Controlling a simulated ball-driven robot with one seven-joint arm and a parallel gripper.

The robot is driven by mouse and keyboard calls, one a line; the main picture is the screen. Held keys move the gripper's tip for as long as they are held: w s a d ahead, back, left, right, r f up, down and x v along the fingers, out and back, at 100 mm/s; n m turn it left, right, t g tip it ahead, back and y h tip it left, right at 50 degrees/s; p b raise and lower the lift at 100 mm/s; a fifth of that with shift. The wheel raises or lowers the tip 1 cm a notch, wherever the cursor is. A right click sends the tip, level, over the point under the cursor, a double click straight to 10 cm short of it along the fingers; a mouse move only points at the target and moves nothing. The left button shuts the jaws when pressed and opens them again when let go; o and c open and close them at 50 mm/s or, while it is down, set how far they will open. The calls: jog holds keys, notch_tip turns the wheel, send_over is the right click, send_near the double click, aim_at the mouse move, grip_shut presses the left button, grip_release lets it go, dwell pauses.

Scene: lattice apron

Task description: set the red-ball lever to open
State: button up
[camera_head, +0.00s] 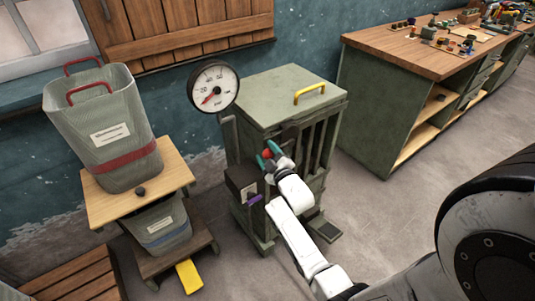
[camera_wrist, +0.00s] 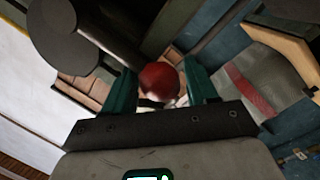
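The red ball (camera_head: 267,154) is on a lever at the front of the green slatted cabinet (camera_head: 279,90). In the wrist view the red ball (camera_wrist: 159,80) sits between my two green fingers. My gripper (camera_head: 268,157) is around the ball, and its fingers (camera_wrist: 160,84) stand apart on either side with little room to spare. Firm contact on both sides does not show. The lever's arm is mostly hidden by my gripper. A purple-handled part (camera_head: 254,199) is lower left of my gripper, on a dark box.
A pressure gauge (camera_head: 213,88) stands at the cabinet's left. A grey bin (camera_head: 83,118) stands on a wooden-topped stand (camera_head: 178,174) to the left, with another bin (camera_head: 163,226) below. A workbench (camera_head: 433,48) is at the right. Floor between cabinet and bench is clear.

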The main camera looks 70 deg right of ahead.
grip_shut()
dwell(0.3)
jog(key=shift+f, duration=0.1)
jog(key=f+n+b, duration=0.1)
jog(key=f+b, duration=0.1)
jog(key=b, duration=0.2)
jog(key=shift+s+d+f+n+t+b, duration=0.15)
jog(key=shift+f+n+b, duration=0.4)
jog(key=shift+n+b, duration=0.4)
jog(key=shift+s+d+f+n+t+b, duration=0.1)
jog(key=shift+d+f+n+t+b, duration=0.1)
jog(key=shift+f+n+b, duration=0.55)
jog(key=shift+s+d+f+n+t+b, duration=0.15)
jog(key=shift+f+n+b, duration=0.15)
jog(key=shift+n+b, duration=0.85)
jog(key=shift+m, duration=0.25)
